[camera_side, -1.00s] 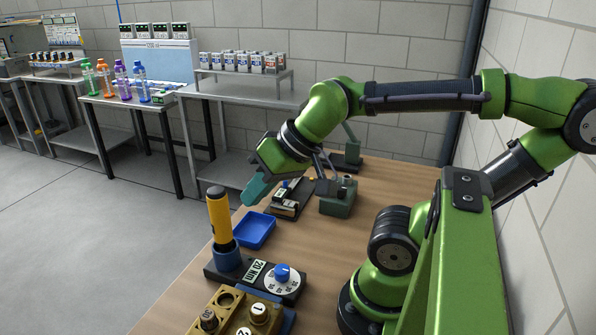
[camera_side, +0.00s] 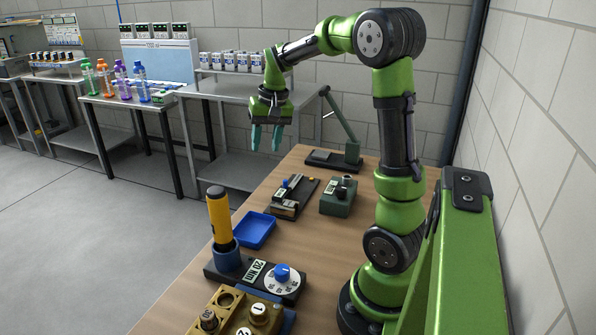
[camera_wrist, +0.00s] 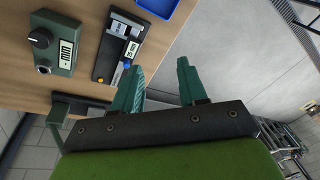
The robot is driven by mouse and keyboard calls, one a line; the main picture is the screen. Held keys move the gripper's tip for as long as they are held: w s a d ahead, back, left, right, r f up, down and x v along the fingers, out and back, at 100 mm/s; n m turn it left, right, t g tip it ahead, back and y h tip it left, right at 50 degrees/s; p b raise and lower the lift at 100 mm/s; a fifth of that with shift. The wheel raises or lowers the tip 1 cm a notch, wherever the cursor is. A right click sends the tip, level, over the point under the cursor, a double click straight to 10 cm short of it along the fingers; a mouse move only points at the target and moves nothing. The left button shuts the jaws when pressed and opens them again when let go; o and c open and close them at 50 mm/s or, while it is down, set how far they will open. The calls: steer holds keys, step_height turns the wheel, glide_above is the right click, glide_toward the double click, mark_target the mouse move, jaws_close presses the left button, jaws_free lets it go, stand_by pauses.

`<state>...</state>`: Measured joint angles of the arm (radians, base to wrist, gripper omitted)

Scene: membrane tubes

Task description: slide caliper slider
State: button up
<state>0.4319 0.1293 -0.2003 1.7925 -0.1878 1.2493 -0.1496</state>
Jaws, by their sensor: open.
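The caliper (camera_side: 293,198) is a dark flat device with a light label and a small blue knob, lying on the wooden table. In the wrist view the caliper (camera_wrist: 121,47) lies at upper middle; its label seems to read 25 mm, and the blue knob (camera_wrist: 127,64) shows beside it. I cannot tell clearly which part is the slider. My gripper (camera_side: 267,138) has teal fingers and is open and empty, pointing down, high above and beyond the caliper near the table's far left edge. In the wrist view my gripper (camera_wrist: 160,85) shows its fingers apart, touching nothing.
A green box with a black knob (camera_side: 338,196) stands right of the caliper. A device with a raised lever (camera_side: 342,135) stands behind. A blue tray (camera_side: 256,231), a yellow-handled tool (camera_side: 219,218), a dial block (camera_side: 283,280) and a wooden weight block (camera_side: 235,315) are nearer.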

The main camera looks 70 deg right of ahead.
steer(key=m+g, duration=0.1)
steer(key=g, duration=0.1)
glide_above(285, 180)
steer(key=f, duration=0.2)
step_height(285, 180, down, 15)
steer(key=shift+r, duration=0.1)
steer(key=shift+c, duration=0.3)
jaws_close()
